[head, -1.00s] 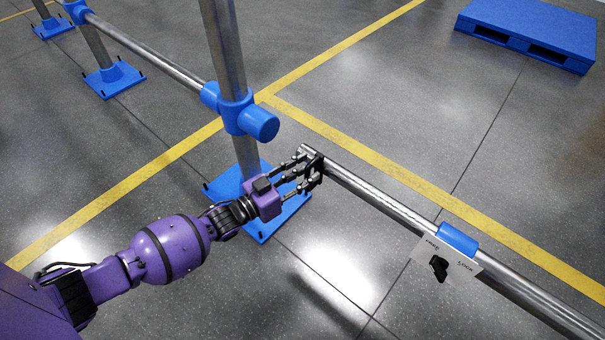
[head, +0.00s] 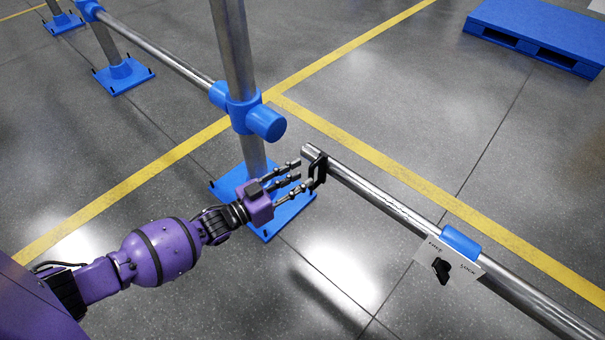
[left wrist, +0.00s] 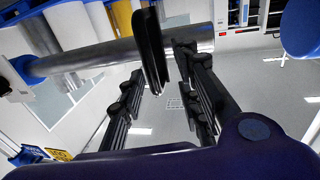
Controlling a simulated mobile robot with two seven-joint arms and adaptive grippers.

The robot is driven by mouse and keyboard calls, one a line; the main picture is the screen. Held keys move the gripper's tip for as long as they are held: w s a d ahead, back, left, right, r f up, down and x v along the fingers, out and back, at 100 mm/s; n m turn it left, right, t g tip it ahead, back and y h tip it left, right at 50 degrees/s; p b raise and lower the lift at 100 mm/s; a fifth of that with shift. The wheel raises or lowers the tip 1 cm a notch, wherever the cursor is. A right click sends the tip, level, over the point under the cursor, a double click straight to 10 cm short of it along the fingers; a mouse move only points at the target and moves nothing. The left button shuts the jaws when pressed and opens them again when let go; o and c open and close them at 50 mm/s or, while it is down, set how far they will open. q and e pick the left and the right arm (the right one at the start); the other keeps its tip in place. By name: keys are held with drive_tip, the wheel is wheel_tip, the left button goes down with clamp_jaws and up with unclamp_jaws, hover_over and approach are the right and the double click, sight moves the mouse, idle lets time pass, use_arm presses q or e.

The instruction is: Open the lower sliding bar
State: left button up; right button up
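The lower sliding bar (head: 385,197) is a long silver tube running from the centre to the lower right. Its near end stands apart from the blue socket (head: 268,123) on the upright post, with a gap between them. A black handle (head: 318,170) sits on the bar close to that end; it also shows in the left wrist view (left wrist: 151,50) with the bar (left wrist: 105,56) behind it. My left gripper (head: 299,178) is open and empty, its fingers spread just left of the handle. A FREE/LOCK plate with a black knob (head: 441,270) hangs by the blue sleeve (head: 460,242).
The upright post (head: 233,50) stands on a blue base plate (head: 225,185) behind my left gripper. Another rail (head: 155,56) runs to the upper left. A blue pallet (head: 540,30) lies at the upper right. Grey floor around is clear, with yellow lines.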

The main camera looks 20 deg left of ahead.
use_arm(q)
drive_tip(key=shift+p+v, duration=0.7)
drive_tip(key=shift+v, duration=2)
